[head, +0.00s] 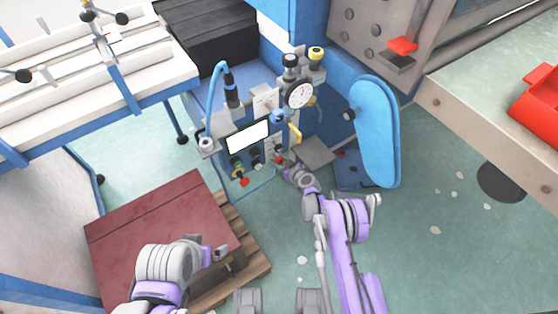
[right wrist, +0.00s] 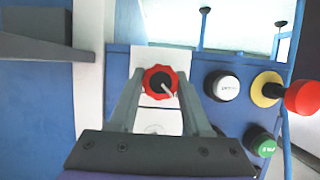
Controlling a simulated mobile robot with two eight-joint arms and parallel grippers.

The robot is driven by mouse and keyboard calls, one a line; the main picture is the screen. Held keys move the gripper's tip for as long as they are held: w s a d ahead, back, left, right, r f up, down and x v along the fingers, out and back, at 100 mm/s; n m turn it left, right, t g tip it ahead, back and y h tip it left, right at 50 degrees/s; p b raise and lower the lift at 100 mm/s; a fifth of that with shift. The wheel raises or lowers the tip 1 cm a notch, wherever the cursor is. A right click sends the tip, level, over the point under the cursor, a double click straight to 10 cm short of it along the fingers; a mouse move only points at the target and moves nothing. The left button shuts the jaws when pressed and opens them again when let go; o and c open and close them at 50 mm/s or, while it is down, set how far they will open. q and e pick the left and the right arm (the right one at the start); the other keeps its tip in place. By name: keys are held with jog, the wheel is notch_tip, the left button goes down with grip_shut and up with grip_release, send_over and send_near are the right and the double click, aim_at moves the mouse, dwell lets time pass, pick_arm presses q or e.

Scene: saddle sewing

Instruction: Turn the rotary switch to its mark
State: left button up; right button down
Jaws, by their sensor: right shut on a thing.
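The rotary switch (right wrist: 160,81) is a red scalloped knob with a dark centre and a pale pointer, set on a white plate of the blue panel. In the right wrist view the pointer slants to the lower right. My right gripper (right wrist: 160,88) is shut on the knob, with one grey finger on each side. In the head view the right gripper (head: 281,162) is at the front of the machine's control box, and the switch is mostly hidden there. A mark on the plate cannot be made out. My left gripper (head: 221,253) is above the dark red board, apart from the machine; its jaws are too small to read.
Beside the switch are a white button (right wrist: 222,86), a red mushroom button (right wrist: 303,97) on a yellow base, and a green button (right wrist: 262,145). A screen (head: 248,136) and a gauge (head: 299,94) sit above. A blue padded arm (head: 377,130) stands to the right.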

jog(key=shift+f+m+y+b, duration=0.15)
jog(key=shift+m+y+b, duration=0.25)
jog(key=shift+m+b, duration=0.3)
jog(key=m+y+b, duration=0.1)
jog(key=m+b, duration=0.1)
jog(key=m+g+y+b, duration=0.1)
jog(key=m+b, duration=0.1)
jog(key=b, duration=0.1)
jog(key=shift+w+d+f+y, duration=0.1)
jog(key=shift+d+y, duration=0.05)
jog(key=shift+y, duration=0.15)
jog(key=shift+m+g+y+b, duration=0.4)
jog(key=shift+m+y+b, duration=0.3)
jog(key=shift+m+b, duration=0.35)
jog(key=shift+m+y+b, duration=0.4)
jog(key=shift+m+y, duration=0.1)
jog(key=shift+m, duration=0.55)
jog(key=shift+m+t+y, duration=0.3)
jog(key=shift+m+y, duration=0.6)
jog(key=shift+m, duration=1)
